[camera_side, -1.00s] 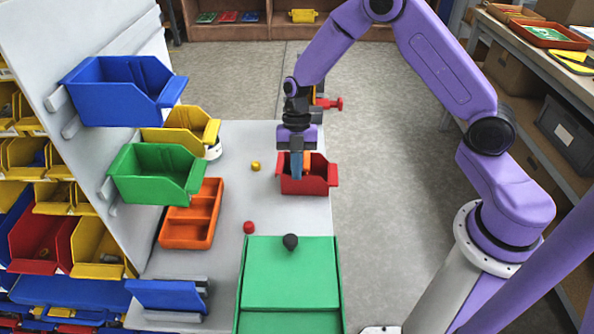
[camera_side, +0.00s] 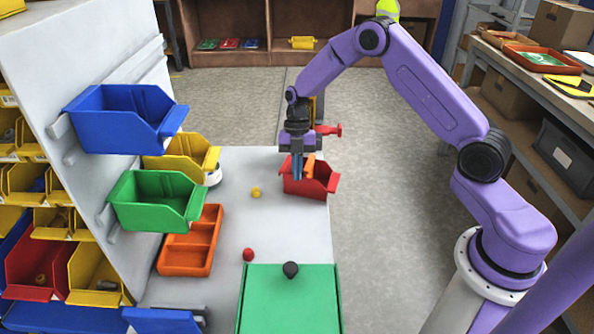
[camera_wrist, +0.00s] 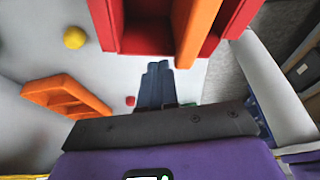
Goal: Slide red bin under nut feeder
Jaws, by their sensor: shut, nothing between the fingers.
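The red bin (camera_side: 318,185) stands near the far right end of the grey bench, with an orange piece inside it. Its wall and the orange piece fill the top of the wrist view (camera_wrist: 148,38). My gripper (camera_side: 297,176) points down with its blue fingers closed together and empty, at the bin's near side. In the wrist view the fingertips (camera_wrist: 158,68) are close to the bin's wall; I cannot tell if they touch. A red fitting (camera_side: 328,130) with a yellow part sticks out behind my gripper; I cannot tell whether it is the nut feeder, as my gripper hides part of it.
A yellow ball (camera_side: 256,192) and a red ball (camera_side: 248,255) lie left of the bin. An orange tray (camera_side: 188,248) and a green box (camera_side: 288,305) with a black knob are nearer. Blue (camera_side: 120,120), green (camera_side: 155,198) and yellow bins line the left panel. Bench between is clear.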

